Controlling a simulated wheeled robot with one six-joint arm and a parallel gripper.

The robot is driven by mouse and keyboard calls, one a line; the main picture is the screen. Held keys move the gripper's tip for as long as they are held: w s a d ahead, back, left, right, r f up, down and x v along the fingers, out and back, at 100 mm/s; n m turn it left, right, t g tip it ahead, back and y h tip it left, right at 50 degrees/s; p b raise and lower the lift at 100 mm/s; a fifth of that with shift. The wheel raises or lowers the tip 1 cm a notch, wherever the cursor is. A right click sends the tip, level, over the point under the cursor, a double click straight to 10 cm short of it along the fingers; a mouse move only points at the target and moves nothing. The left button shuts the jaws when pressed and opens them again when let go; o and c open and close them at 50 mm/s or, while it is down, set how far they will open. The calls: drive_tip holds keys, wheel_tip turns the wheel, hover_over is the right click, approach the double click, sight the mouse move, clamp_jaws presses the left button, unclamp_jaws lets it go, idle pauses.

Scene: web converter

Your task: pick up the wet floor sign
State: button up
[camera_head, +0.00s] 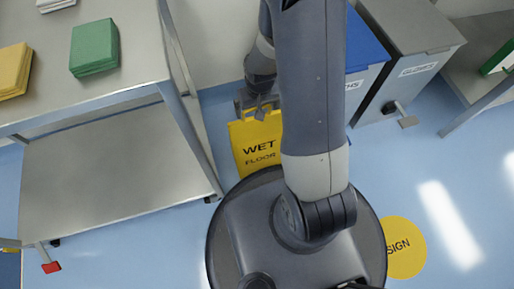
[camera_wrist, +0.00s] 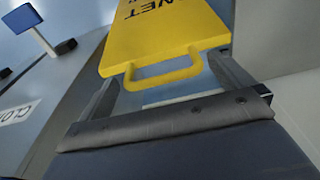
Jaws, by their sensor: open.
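The wet floor sign (camera_head: 255,143) is a yellow board with dark lettering "WET FLOOR". It stands on the blue floor between the steel table and the bins, its lower part hidden behind my own body. My gripper (camera_head: 257,106) is at the sign's top edge in the head view. In the wrist view the sign (camera_wrist: 165,38) has a looped handle (camera_wrist: 163,80) lying between the two fingers of my gripper (camera_wrist: 163,88). The fingers are apart, one on each side of the handle. I cannot tell whether either finger touches it.
A steel table (camera_head: 110,170) with green cloths (camera_head: 94,47) and yellow cloths (camera_head: 14,70) stands close on the left. A yellow floor disc (camera_head: 405,250) reads "SIGN". Open floor lies at right.

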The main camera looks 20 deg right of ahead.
drive_tip(key=f, duration=0.1)
drive_tip(key=w+f+b, duration=0.1)
drive_tip(key=f, duration=0.1)
drive_tip(key=shift+r, duration=0.1)
drive_tip(key=c, duration=1.5)
